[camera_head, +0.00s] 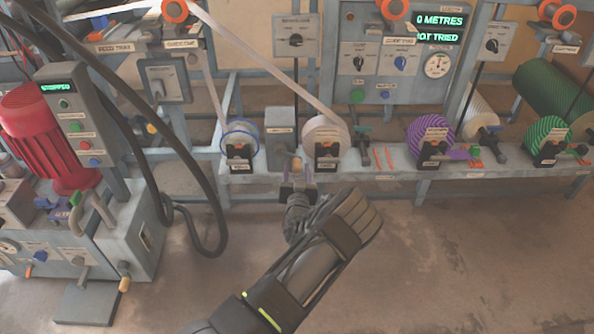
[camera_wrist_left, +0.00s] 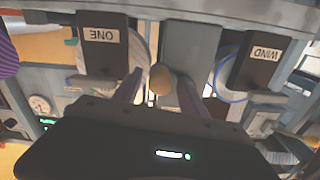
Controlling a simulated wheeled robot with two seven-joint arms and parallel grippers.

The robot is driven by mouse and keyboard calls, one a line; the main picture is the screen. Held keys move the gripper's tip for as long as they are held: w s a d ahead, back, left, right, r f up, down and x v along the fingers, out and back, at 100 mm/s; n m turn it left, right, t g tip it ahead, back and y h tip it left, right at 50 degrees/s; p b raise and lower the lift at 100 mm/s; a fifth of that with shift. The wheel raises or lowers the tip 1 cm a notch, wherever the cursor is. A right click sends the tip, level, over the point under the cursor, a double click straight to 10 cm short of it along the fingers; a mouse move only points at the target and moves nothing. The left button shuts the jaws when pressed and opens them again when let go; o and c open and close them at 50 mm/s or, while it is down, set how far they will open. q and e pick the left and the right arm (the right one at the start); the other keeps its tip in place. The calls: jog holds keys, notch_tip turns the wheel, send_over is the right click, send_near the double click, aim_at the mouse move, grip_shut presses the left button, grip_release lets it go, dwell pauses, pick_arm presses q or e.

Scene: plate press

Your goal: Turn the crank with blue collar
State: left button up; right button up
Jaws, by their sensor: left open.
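A tan rounded knob (camera_head: 296,163) sticks out in front of a grey box (camera_head: 281,128) on the bench rail. I take it for a crank handle, but I cannot make out a blue collar on it. My left gripper (camera_head: 297,175) is open at it. In the left wrist view the knob (camera_wrist_left: 160,79) lies between the two fingers of the left gripper (camera_wrist_left: 160,90), with no clear grip on it. The crank arm behind the knob is mostly hidden. My right gripper is not in view.
A blue-rimmed reel (camera_head: 239,127) stands left of the grey box and a pale roll (camera_head: 326,131) right of it. Purple (camera_head: 430,130) and green (camera_head: 547,132) rolls stand farther right. A red motor machine (camera_head: 45,135) with a black hose is at left. The floor in front is clear.

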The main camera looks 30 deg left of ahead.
pick_arm(q)
grip_shut()
dwell(0.3)
dwell(1.0)
